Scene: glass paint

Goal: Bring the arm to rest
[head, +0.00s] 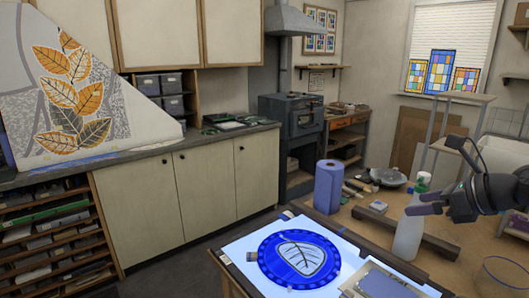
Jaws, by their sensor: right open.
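My right gripper (447,178) is at the right side of the head view, above the wooden table. My left gripper is not in view.
A blue round glass piece with a white leaf (299,260) lies on a lit panel (238,246). A blue paper roll (328,187) stands behind it. A glass bowl (503,280) is at the lower right. Tools and a dish (388,177) lie farther back.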

